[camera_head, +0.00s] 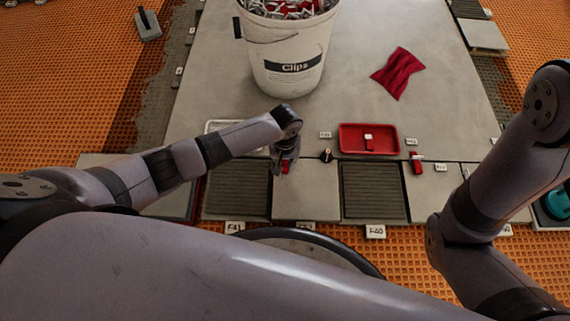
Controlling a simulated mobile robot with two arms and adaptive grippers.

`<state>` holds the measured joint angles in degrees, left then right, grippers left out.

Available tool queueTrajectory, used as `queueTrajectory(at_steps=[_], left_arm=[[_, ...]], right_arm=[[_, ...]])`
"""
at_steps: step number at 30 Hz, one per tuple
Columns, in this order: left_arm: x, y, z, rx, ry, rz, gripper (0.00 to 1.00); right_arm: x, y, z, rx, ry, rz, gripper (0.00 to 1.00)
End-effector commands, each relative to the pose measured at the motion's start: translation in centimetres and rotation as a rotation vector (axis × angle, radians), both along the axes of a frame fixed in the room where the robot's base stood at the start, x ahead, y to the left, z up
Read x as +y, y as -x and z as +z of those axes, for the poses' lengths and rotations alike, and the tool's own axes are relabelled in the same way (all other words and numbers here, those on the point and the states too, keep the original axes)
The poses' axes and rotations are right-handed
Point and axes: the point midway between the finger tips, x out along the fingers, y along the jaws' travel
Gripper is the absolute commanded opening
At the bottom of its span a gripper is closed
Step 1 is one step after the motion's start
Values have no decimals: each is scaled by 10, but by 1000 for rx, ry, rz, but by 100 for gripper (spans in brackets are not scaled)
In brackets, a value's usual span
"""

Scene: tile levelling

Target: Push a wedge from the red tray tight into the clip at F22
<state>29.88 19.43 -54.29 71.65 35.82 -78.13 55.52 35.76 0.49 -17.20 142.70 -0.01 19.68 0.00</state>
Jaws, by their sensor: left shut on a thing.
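My left gripper (284,165) is shut on a small red wedge (286,168), just above or at the seam on the near side of the large tiles. I cannot tell whether the wedge touches a clip there. The gripper hides much of that spot. The small labels are too blurred to pick out F22 surely. My right arm shows at the right, but its gripper is out of view.
A white bucket of clips (290,60) stands behind my left gripper. A red cloth (398,73) lies at the back right. A red wedge with a white clip (416,164) sits at a seam to the right. A small dark piece (326,156) stands near my gripper.

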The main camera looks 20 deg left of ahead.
Motion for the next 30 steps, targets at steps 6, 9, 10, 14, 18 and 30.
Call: queueTrajectory(at_steps=[6,9,10,14,18,30], left_arm=[[1,-3,0,0,0,1,5],[1,-4,0,0,0,1,5],[1,-5,0,0,0,1,5],[2,-7,0,0,0,1,5],[2,-9,0,-1,1,1,5],[3,-12,1,-5,0,1,5]], right_arm=[[0,2,0,-6,-1,1,40],[-1,3,0,-8,-2,1,40],[-1,3,0,-8,-2,1,40],[-1,4,0,-9,-2,2,40],[-1,3,0,-8,-2,1,40],[-1,4,0,-10,-2,1,40]])
